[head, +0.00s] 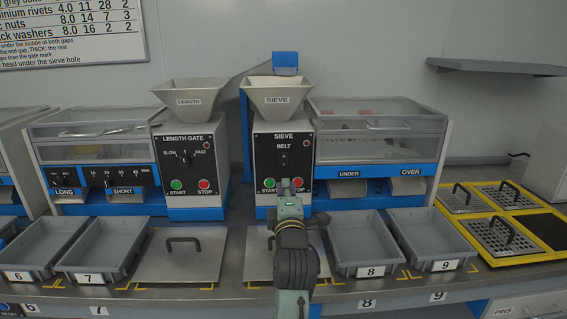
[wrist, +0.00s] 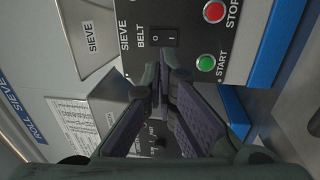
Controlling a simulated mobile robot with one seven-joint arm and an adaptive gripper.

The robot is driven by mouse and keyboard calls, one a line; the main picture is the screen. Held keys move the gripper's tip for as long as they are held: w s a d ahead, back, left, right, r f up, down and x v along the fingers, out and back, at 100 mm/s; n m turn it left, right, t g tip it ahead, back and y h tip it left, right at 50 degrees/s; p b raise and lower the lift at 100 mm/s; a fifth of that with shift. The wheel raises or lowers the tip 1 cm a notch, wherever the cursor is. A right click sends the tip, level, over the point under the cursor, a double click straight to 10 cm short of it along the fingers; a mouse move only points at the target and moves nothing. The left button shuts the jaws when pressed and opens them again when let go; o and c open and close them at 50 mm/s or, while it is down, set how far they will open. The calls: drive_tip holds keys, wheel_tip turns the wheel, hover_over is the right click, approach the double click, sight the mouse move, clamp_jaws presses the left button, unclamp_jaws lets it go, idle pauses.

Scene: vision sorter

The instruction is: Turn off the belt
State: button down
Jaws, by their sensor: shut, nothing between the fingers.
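The sieve machine's black panel (head: 263,155) stands in the middle of the head view. Its belt switch (head: 284,160), a small black rocker under the word BELT, shows above my gripper. In the wrist view, turned sideways, the belt switch (wrist: 164,38) has an O half and an I half. My gripper (head: 289,184) is shut and empty in front of the lower panel, between the green START button (head: 269,183) and the red STOP button (head: 304,185). In the wrist view, the fingertips (wrist: 162,72) are near the switch; contact cannot be told.
The length gate machine (head: 183,140) stands to the left with its own buttons. Grey trays (head: 365,268) and a lidded plate (head: 185,270) lie along the bench front. The sieve hopper (head: 278,97) sits above the panel. Yellow-framed grates (head: 500,225) are at right.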

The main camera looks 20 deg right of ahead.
sight(283, 158)
drive_tip(key=p+x, duration=0.2)
drive_tip(key=x, duration=0.8)
drive_tip(key=shift+w+r+p, duration=0.1)
drive_tip(key=shift+w+p, duration=0.05)
drive_tip(key=shift+p, duration=0.25)
drive_tip(key=shift+w, duration=0.2)
drive_tip(key=shift+w+d, duration=0.1)
drive_tip(key=shift+w+r, duration=0.15)
